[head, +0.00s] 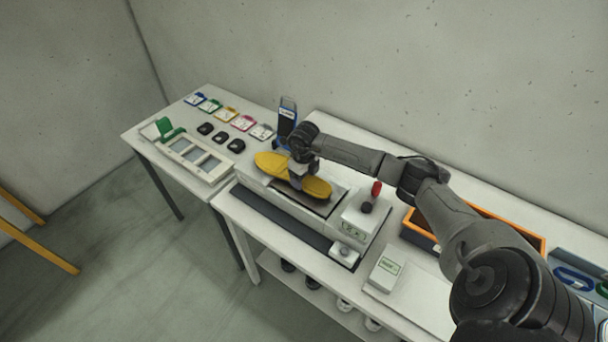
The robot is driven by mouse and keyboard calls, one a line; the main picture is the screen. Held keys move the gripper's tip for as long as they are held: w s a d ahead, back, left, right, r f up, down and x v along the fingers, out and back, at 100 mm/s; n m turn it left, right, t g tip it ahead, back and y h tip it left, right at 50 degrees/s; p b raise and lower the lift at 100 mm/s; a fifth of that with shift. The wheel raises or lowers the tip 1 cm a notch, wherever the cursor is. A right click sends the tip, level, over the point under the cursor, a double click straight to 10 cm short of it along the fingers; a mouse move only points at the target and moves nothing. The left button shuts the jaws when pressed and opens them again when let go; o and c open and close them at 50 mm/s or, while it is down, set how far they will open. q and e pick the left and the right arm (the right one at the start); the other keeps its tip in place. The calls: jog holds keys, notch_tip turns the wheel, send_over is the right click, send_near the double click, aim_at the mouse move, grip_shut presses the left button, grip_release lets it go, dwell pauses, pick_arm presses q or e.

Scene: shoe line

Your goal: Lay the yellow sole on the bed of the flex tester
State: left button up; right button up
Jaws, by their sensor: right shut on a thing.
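The yellow sole (271,163) lies flat and lengthwise over the bed of the flex tester (356,217), a pale grey machine on the white table. My right gripper (297,184) is shut on the middle of the sole from above and hides that part of it. A dark strip of the bed (314,206) shows below the sole. I cannot tell whether the sole touches the bed or is slightly above it. My left gripper is not in view.
A red-tipped lever (376,188) stands on the tester, right of the sole. A dark blue upright device (287,115) stands behind it. An orange-rimmed bin (420,236) is to the right. The left table (136,131) holds coloured cards, black pieces and a white tray.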

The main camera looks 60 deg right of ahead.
jog(key=shift+f, duration=0.5)
jog(key=o, duration=1.1)
jog(key=shift+r, duration=0.1)
jog(key=shift+r, duration=6.8)
